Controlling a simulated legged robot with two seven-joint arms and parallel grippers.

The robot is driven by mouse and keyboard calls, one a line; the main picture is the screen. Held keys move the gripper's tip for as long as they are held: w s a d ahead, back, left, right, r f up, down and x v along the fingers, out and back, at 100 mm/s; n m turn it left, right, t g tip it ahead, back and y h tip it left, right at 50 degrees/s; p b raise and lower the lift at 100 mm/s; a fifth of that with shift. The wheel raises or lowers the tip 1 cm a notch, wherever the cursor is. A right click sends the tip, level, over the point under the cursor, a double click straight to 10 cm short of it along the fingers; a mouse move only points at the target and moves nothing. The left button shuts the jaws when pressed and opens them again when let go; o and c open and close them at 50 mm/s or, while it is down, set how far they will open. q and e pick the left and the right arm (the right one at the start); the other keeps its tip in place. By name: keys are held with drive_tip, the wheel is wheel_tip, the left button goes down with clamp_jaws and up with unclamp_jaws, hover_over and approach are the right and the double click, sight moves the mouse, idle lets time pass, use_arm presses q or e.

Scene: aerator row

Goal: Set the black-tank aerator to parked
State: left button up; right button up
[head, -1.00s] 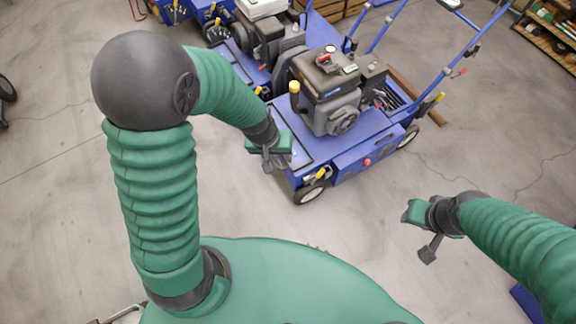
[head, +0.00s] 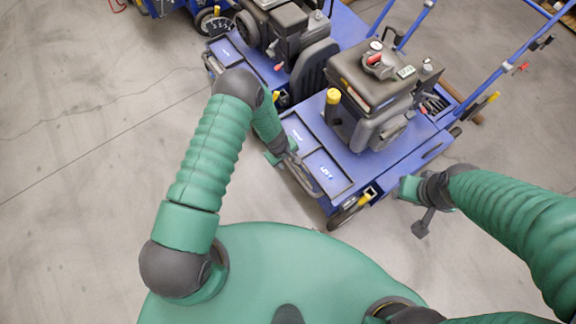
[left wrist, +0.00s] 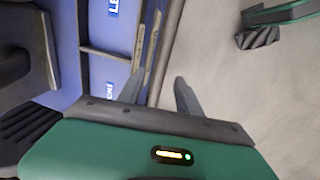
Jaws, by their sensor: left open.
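The nearest blue aerator (head: 400,165) has a dark grey to black tank (head: 370,75) with a red cap on its engine. My left gripper (head: 288,158) is at the aerator's front left edge. In the left wrist view my left gripper (left wrist: 158,95) is open, with the blue deck (left wrist: 110,30) to its left and floor to its right. A grey front bar (left wrist: 168,45) runs toward the space between the fingers; contact cannot be told. My right gripper (head: 418,205) hangs near the aerator's front right corner; its finger gap is unclear.
A second blue aerator (head: 245,65) with a dark engine stands close behind and left of the near one. Blue handlebars (head: 490,75) rise at the right. Concrete floor (head: 90,150) is clear at the left.

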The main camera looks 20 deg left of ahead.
sight(289, 164)
use_arm(q)
drive_tip(key=f, duration=0.2)
drive_tip(key=f+b, duration=0.1)
drive_tip(key=f, duration=0.1)
drive_tip(key=shift+w+d, duration=0.25)
drive_tip(key=shift+w, duration=0.05)
drive_tip(key=shift+w+a+f, duration=0.1)
drive_tip(key=shift+a+f, duration=0.05)
drive_tip(key=shift+f, duration=0.25)
drive_tip(key=shift+d, duration=0.2)
drive_tip(key=c, duration=0.8)
clamp_jaws()
drive_tip(key=shift+w+a+r, duration=0.1)
drive_tip(key=shift+a, duration=0.05)
